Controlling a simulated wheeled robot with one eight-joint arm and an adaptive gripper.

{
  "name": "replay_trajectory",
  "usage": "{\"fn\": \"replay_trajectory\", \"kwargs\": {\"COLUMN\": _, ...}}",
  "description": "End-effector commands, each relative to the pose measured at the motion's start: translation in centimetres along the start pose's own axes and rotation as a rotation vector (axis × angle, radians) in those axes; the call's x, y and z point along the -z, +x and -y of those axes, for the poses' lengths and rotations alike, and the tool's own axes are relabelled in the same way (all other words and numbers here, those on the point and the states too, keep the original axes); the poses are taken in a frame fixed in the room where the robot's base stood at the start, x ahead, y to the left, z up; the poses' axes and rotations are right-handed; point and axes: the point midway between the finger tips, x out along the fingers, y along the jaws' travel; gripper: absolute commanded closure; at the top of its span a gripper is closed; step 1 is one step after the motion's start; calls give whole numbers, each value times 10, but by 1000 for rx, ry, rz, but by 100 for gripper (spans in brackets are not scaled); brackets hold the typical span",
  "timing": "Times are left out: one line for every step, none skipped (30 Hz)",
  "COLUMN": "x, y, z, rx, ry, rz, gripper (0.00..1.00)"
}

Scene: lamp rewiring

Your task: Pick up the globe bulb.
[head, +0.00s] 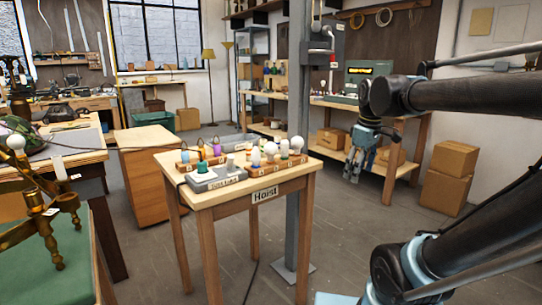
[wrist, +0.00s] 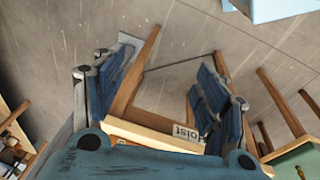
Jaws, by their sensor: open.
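In the head view, a small wooden table (head: 262,188) with a sign reading "Hoist" holds several bulbs in wooden racks. A round white bulb (head: 297,143) stands upright near the right end of the right rack (head: 262,171). A second round white bulb (head: 270,149) is just left of it; I cannot tell which is the globe bulb. My gripper (head: 353,174) hangs open and empty to the right of the table, fingers down, apart from the bulbs. In the wrist view my gripper (wrist: 165,82) is open, with the table edge and sign behind it and no bulb visible between the fingers.
A grey tray (head: 216,180) sits on the table's left front. A grey post (head: 299,90) rises behind the table. A brass chandelier (head: 38,205) is at left. Cardboard boxes (head: 446,186) and a shelf bench (head: 395,113) stand behind my gripper. Floor right of the table is clear.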

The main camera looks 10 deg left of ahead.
Motion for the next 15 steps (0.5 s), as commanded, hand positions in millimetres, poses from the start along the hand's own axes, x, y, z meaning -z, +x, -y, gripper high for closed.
{"fn": "replay_trajectory", "kwargs": {"x": 24, "y": -14, "z": -3, "rx": 7, "ry": -99, "rz": -5, "gripper": 34}}
{"fn": "replay_trajectory", "kwargs": {"x": 37, "y": -21, "z": -4, "rx": 10, "ry": -158, "rz": -7, "gripper": 34}}
{"fn": "replay_trajectory", "kwargs": {"x": 54, "y": -30, "z": -5, "rx": 14, "ry": -238, "rz": -11, "gripper": 34}}
{"fn": "replay_trajectory", "kwargs": {"x": 67, "y": -37, "z": -5, "rx": 17, "ry": -296, "rz": -14, "gripper": 34}}
{"fn": "replay_trajectory", "kwargs": {"x": 81, "y": -44, "z": -5, "rx": 20, "ry": -356, "rz": -17, "gripper": 34}}
{"fn": "replay_trajectory", "kwargs": {"x": 98, "y": -52, "z": -4, "rx": 24, "ry": -435, "rz": -21, "gripper": 34}}
{"fn": "replay_trajectory", "kwargs": {"x": 111, "y": -58, "z": -3, "rx": 27, "ry": -494, "rz": -24, "gripper": 34}}
{"fn": "replay_trajectory", "kwargs": {"x": 125, "y": -64, "z": -2, "rx": 29, "ry": -554, "rz": -28, "gripper": 34}}
{"fn": "replay_trajectory", "kwargs": {"x": 143, "y": -72, "z": 1, "rx": 33, "ry": -633, "rz": -32, "gripper": 34}}
{"fn": "replay_trajectory", "kwargs": {"x": 156, "y": -78, "z": 3, "rx": 35, "ry": -692, "rz": -36, "gripper": 34}}
{"fn": "replay_trajectory", "kwargs": {"x": 170, "y": -83, "z": 6, "rx": 37, "ry": -751, "rz": -40, "gripper": 34}}
{"fn": "replay_trajectory", "kwargs": {"x": 188, "y": -91, "z": 11, "rx": 40, "ry": -831, "rz": -45, "gripper": 34}}
{"fn": "replay_trajectory", "kwargs": {"x": 201, "y": -96, "z": 14, "rx": 42, "ry": -888, "rz": -49, "gripper": 34}}
{"fn": "replay_trajectory", "kwargs": {"x": 214, "y": -101, "z": 18, "rx": 44, "ry": -945, "rz": -53, "gripper": 34}}
{"fn": "replay_trajectory", "kwargs": {"x": 230, "y": -107, "z": 24, "rx": 46, "ry": -1019, "rz": -59, "gripper": 34}}
